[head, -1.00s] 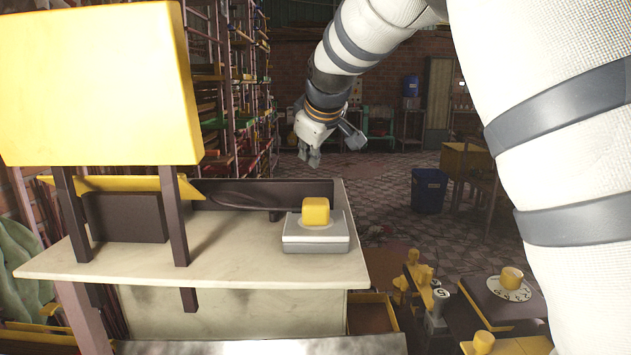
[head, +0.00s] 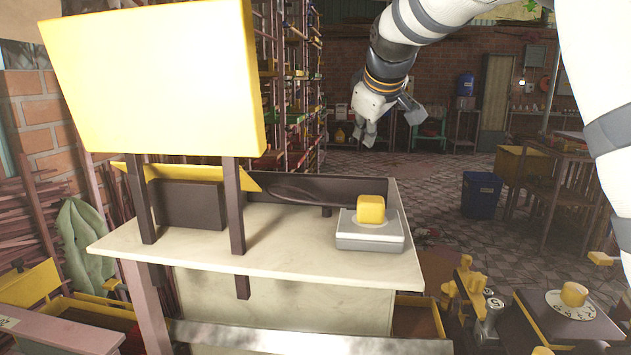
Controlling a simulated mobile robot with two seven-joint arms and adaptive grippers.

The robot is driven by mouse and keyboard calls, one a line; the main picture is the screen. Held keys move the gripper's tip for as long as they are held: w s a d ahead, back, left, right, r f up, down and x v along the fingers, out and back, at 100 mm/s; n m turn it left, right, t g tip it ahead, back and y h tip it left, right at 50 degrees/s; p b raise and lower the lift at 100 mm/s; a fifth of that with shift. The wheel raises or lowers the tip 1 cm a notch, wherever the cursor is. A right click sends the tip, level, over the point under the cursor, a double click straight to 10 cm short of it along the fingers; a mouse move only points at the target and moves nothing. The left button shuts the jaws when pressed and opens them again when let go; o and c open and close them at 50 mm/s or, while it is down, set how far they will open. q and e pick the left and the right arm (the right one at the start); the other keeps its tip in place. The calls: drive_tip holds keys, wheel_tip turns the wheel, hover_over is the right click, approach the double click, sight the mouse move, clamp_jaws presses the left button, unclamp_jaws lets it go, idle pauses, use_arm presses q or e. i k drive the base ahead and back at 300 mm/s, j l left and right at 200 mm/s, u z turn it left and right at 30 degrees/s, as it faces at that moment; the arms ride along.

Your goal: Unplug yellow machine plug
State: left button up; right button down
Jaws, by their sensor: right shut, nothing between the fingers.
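The yellow machine (head: 155,80) has a big yellow box on dark posts above a pale tabletop (head: 290,238). On the right end of that top sits a grey scale-like box (head: 369,240) with a yellow block (head: 371,209) on it. I cannot make out a plug or cord for certain. My right gripper (head: 369,135) hangs in the air behind and above the tabletop's right end, fingers pointing down. It is shut and empty, touching nothing. My left gripper is not in view.
Shelving racks (head: 290,90) stand behind the machine. A blue bin (head: 481,194) stands on the tiled floor at right. At lower right are small yellow machine parts (head: 466,285) and a dark stand with a round dial (head: 572,304). Open floor lies between the tabletop and the bin.

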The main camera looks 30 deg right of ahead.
sight(371, 209)
drive_tip(key=k+j, duration=1.05)
drive_tip(key=k, duration=0.25)
